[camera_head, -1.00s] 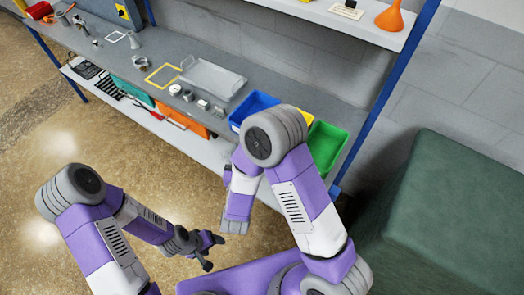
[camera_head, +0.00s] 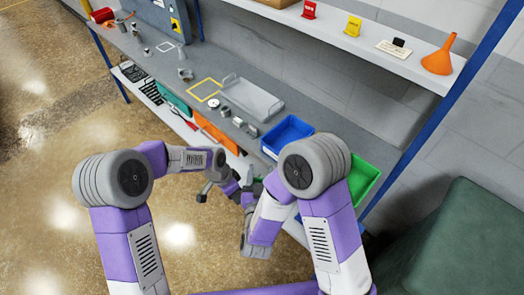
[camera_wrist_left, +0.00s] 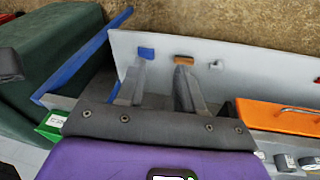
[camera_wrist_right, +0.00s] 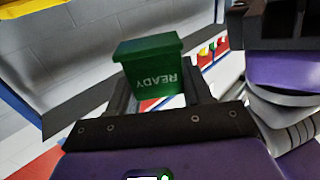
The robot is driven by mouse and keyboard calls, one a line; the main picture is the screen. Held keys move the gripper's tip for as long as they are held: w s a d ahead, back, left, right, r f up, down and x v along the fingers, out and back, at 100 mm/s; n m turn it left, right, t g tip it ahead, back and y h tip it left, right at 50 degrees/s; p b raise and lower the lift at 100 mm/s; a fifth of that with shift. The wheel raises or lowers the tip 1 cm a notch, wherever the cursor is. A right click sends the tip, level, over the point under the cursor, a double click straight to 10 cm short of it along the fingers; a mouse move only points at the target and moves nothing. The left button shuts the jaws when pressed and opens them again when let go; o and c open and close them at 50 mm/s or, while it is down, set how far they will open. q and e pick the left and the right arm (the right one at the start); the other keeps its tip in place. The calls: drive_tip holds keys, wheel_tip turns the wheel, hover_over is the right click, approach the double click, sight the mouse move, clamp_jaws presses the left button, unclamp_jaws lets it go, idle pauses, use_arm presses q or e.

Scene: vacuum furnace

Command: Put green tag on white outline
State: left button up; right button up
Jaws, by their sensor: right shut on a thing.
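The green tag (camera_wrist_right: 153,75), lettered READY, shows upside down in the right wrist view. My right gripper (camera_wrist_right: 160,92) is shut on it, one finger on each side. In the head view the right forearm mostly hides this gripper; a small green patch shows beside it. The white outline (camera_head: 165,47) is a square on the far left part of the grey workbench, well away from the tag. My left gripper (camera_head: 212,188) is in front of the bench's edge; in the left wrist view (camera_wrist_left: 160,82) its fingers are apart with nothing between them.
Blue (camera_head: 288,137) and green (camera_head: 362,180) bins stand at the right. The upper shelf holds a red tag (camera_head: 309,10), a yellow tag (camera_head: 353,26) and an orange funnel (camera_head: 438,56).

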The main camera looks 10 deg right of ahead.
use_arm(q)
drive_tip(key=w+d+r+m+y, duration=0.1)
drive_tip(key=w+r+m, duration=0.15)
drive_tip(key=r, duration=0.45)
drive_tip(key=w+d+r+m+y, duration=0.1)
drive_tip(key=r+m, duration=0.2)
drive_tip(key=r, duration=0.4)
drive_tip(key=s+d+r+m, duration=0.45)
drive_tip(key=d+r, duration=0.25)
drive_tip(key=r, duration=0.3)
drive_tip(key=shift+y, duration=0.3)
drive_tip(key=f, duration=0.7)
drive_tip(key=s+f, duration=0.1)
drive_tip(key=f, duration=0.3)
drive_tip(key=shift+s+f, duration=0.1)
drive_tip(key=shift+f, duration=0.2)
clamp_jaws()
